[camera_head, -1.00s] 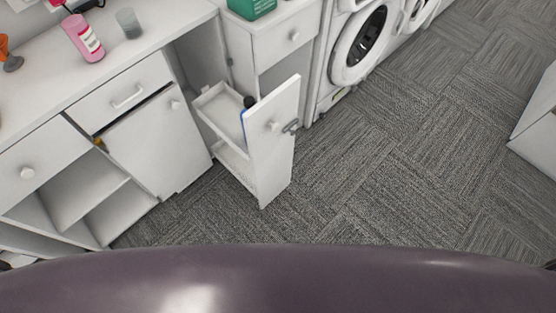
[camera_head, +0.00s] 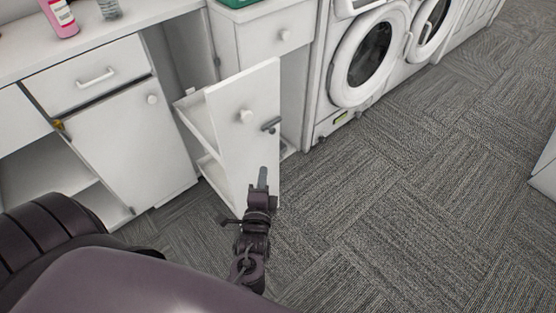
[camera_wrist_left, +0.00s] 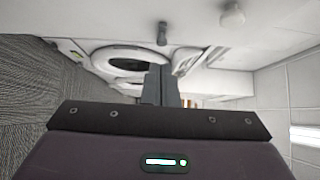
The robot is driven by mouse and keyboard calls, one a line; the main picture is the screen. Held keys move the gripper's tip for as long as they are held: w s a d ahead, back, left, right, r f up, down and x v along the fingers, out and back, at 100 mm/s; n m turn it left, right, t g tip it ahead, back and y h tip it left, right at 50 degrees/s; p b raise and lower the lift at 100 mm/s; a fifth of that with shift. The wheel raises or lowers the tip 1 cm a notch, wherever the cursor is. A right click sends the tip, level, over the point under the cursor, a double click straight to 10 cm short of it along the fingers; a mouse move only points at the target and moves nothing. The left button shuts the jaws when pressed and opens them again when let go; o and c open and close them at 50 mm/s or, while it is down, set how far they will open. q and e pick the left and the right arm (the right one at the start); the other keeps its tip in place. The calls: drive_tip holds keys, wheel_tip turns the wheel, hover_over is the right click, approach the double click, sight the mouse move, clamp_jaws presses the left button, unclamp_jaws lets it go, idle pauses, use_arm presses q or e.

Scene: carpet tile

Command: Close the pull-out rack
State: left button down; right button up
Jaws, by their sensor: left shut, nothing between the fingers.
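The pull-out rack stands out of the cabinet, with its white front panel (camera_head: 240,150) facing me and its tray (camera_head: 196,120) showing behind the left edge. The panel bears a round white knob (camera_head: 246,116) and a dark latch-like piece (camera_head: 270,125). My left gripper (camera_head: 263,178) is shut and empty, in front of the lower right part of the panel. I cannot tell whether it touches. In the left wrist view the shut fingers (camera_wrist_left: 161,84) point ahead, and the panel (camera_wrist_left: 195,28) spans the top with its knob and dark piece. My right gripper is out of view.
A white cabinet door (camera_head: 137,150) and a drawer (camera_head: 90,80) are left of the rack. Washing machines (camera_head: 362,65) stand to the right. A pink bottle (camera_head: 60,17) is on the counter. Grey carpet (camera_head: 400,200) is free on the right.

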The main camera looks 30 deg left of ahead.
use_arm(q)
approach(258, 131)
drive_tip(key=w+d, duration=0.1)
drive_tip(key=w, duration=0.4)
drive_tip(key=shift+w+a+f, duration=0.1)
drive_tip(key=shift+w+a, duration=0.05)
drive_tip(key=shift+a, duration=0.9)
drive_tip(key=shift+w+a, duration=0.2)
drive_tip(key=shift+a, duration=0.35)
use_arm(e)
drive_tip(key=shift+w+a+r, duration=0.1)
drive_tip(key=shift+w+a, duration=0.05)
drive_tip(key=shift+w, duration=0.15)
use_arm(q)
drive_tip(key=shift+a, duration=0.1)
